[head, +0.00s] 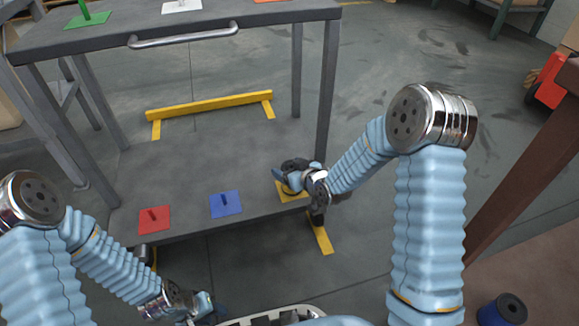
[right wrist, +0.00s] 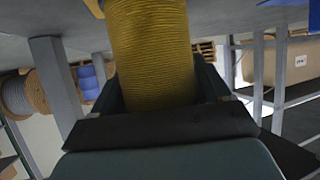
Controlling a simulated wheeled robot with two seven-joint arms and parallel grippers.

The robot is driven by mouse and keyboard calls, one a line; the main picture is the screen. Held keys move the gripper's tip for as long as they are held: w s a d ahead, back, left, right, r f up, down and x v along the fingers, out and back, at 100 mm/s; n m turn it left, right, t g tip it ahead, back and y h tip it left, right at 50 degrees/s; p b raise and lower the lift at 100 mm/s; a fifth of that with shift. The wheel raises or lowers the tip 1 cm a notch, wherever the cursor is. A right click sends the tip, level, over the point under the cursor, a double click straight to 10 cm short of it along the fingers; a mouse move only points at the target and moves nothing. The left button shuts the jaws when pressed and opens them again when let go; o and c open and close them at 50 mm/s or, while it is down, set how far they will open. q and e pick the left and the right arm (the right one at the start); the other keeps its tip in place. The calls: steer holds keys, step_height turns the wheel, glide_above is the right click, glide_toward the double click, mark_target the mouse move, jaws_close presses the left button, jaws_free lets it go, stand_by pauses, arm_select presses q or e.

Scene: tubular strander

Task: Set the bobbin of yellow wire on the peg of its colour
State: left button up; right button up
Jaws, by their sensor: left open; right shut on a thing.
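The bobbin of yellow wire (right wrist: 152,55) fills the upper middle of the right wrist view, between the jaws of my right gripper. In the head view my right gripper (head: 288,183) is shut on it, over the yellow plate (head: 284,198) at the right front corner of the cart's lower shelf. The gripper hides the yellow peg and most of the bobbin in the head view, so I cannot tell whether the bobbin is around the peg or above it. My left gripper (head: 203,306) is open, low in front of the shelf, and looks empty.
On the lower shelf (head: 190,180), a blue plate with a peg (head: 225,204) and a red one (head: 154,218) stand bare to the left. The upper shelf (head: 110,50) carries green (head: 87,16) and white (head: 181,6) plates. A dark blue bobbin (head: 503,310) stands at lower right.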

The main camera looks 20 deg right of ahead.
steer(key=o, duration=1.3)
steer(key=shift+s, duration=0.1)
steer(key=p+v, duration=0.1)
steer(key=v, duration=0.6)
steer(key=s+a+f+m+g+p, duration=0.1)
steer(key=s+a+m+g+p, duration=0.1)
steer(key=s+p, duration=0.3)
steer(key=s+a+f+m+g+p, duration=0.1)
steer(key=s+g+p, duration=0.4)
steer(key=s, duration=0.5)
steer(key=s+a+f+m+g+p, duration=0.2)
steer(key=s+a+g+p, duration=0.2)
steer(key=s+p, duration=0.2)
steer(key=shift+s+f+m+p, duration=0.1)
steer(key=shift+s+m+p, duration=0.25)
steer(key=shift+s, duration=1)
